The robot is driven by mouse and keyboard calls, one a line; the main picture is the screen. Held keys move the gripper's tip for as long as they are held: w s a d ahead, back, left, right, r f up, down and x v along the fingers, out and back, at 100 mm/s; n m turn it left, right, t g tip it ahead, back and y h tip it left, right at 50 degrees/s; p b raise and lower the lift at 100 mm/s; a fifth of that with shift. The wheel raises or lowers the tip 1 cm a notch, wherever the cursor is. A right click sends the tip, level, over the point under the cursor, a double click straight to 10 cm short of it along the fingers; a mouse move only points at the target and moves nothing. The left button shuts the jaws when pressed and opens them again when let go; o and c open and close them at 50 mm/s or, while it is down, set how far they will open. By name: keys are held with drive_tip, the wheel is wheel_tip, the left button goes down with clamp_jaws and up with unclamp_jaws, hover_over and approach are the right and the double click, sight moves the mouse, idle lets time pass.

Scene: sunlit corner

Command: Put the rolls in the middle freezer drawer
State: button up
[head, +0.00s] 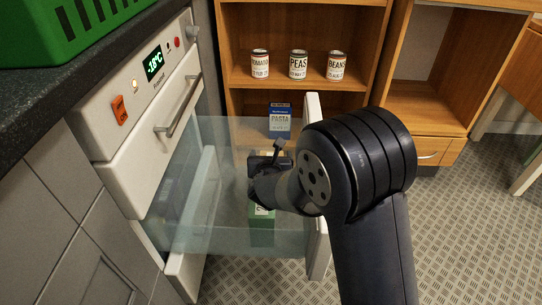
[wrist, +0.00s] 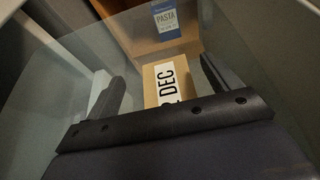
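A see-through drawer (head: 205,228) is pulled out from the white freezer front (head: 145,190). My gripper (head: 262,178) is over the drawer area, pointing away from the head camera. In the wrist view its fingers (wrist: 160,82) stand apart. A tan box with a white label reading "2 DEC" (wrist: 152,75) lies between or beyond them, with a gap at the left finger. I cannot tell if the right finger touches it. A green box with a white label (head: 262,232) shows through the clear drawer wall, below my gripper. I cannot tell which package holds the rolls.
A wooden shelf (head: 290,88) at the back holds tomato (head: 260,66), peas (head: 298,66) and beans (head: 336,66) cans. A blue pasta box (head: 280,120) stands below, also in the wrist view (wrist: 172,22). A green crate (head: 45,30) sits on the dark counter (head: 90,62).

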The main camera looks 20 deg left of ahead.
drive_tip(key=shift+o, duration=0.3)
drive_tip(key=shift+s+d+f, duration=0.1)
drive_tip(key=shift+s+f, duration=0.05)
drive_tip(key=shift+f, duration=0.35)
drive_tip(key=shift+r, duration=0.1)
drive_tip(key=shift+r, duration=0.3)
drive_tip(key=p+v, duration=0.1)
drive_tip(key=v, duration=0.2)
drive_tip(key=p+v, duration=0.1)
drive_tip(key=v, duration=0.3)
drive_tip(key=r+p+v, duration=0.1)
drive_tip(key=v, duration=0.3)
drive_tip(key=shift+s+d+r+p, duration=0.1)
drive_tip(key=shift+s+r+p, duration=0.05)
drive_tip(key=shift+s+p, duration=0.2)
